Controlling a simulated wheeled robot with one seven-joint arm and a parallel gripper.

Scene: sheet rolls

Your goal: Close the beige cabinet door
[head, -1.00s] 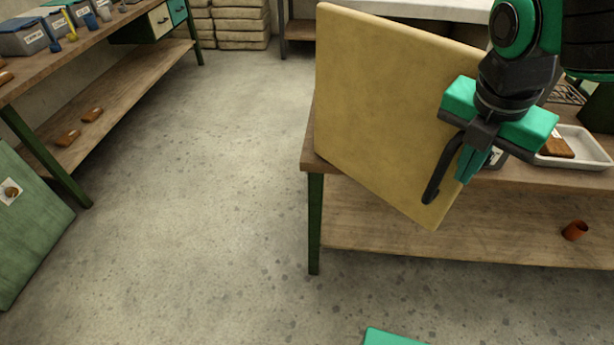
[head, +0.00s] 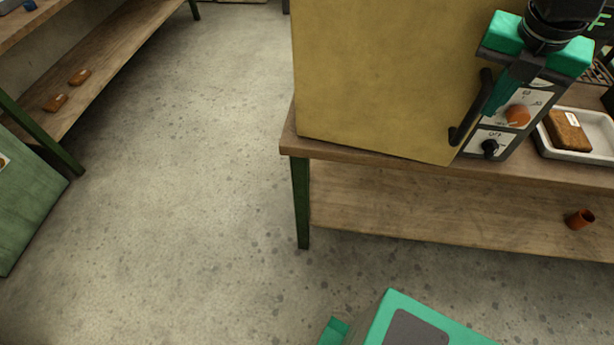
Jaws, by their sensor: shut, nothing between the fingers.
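The beige cabinet door (head: 385,75) stands over the front of the wooden workbench at the upper middle of the head view. Its dark handle (head: 472,108) is on its right edge. My gripper (head: 492,108) is shut and empty, at the right edge of the door beside the handle. I cannot tell whether it touches the door. Right of the door, a control panel (head: 520,115) with an orange knob and a black knob shows. The door's top edge is out of view, and the cabinet's inside is hidden.
The workbench (head: 298,145) has a lower shelf with an orange-brown cup (head: 580,219) on it. A white tray (head: 545,150) holding a brown block (head: 568,131) is to the right. Another bench (head: 120,60) and a green panel (head: 30,200) are at left. The floor between is clear.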

